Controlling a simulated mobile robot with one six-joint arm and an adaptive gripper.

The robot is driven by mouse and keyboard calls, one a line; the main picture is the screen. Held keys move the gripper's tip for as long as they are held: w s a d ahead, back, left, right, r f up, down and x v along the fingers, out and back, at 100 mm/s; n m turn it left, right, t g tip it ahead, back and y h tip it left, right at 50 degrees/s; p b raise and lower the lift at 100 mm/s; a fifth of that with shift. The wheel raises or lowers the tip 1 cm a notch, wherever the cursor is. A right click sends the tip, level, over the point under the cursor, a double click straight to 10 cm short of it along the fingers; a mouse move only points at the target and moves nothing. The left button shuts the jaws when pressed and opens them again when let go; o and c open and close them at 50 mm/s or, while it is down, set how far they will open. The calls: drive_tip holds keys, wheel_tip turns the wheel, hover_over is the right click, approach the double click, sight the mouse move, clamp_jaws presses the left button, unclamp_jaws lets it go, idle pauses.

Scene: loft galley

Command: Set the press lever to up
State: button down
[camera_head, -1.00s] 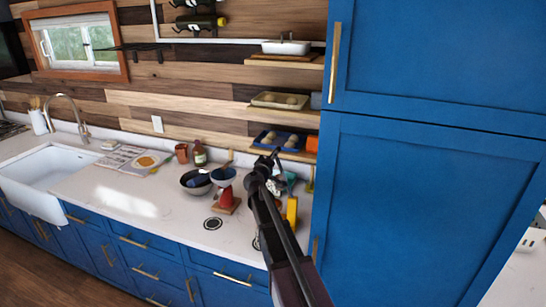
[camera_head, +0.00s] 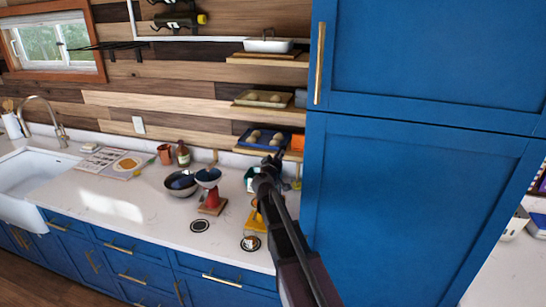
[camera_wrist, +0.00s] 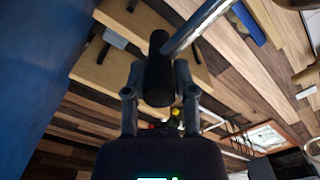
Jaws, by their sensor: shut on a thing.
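In the wrist view a black cylindrical grip (camera_wrist: 159,72) on a silver rod (camera_wrist: 196,27) sits between the two fingers of my gripper (camera_wrist: 158,92). It looks like the end of the press lever. The fingers are closed around it, and the rod runs up and to the right out of the picture. In the head view my gripper (camera_head: 272,162) is above the counter's right end, in front of the low shelf. My arm hides much of what is behind it, and I cannot make out the press body clearly. A yellow object (camera_head: 256,217) stands partly behind my arm.
The tall blue cabinet (camera_head: 425,190) stands close on the right of my arm. Small shelves with trays (camera_head: 263,98) are on the wall behind.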

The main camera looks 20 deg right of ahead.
drive_tip(key=shift+w+d+r, duration=0.1)
drive_tip(key=shift+w, duration=0.1)
drive_tip(key=c, duration=0.7)
unclamp_jaws()
drive_tip(key=shift+o, duration=1.3)
drive_tip(key=shift+w+f, duration=0.2)
drive_tip(key=shift+f, duration=0.05)
drive_tip(key=shift+s+r, duration=0.1)
drive_tip(key=shift+s, duration=0.1)
drive_tip(key=v, duration=1.2)
drive_tip(key=shift+s, duration=0.1)
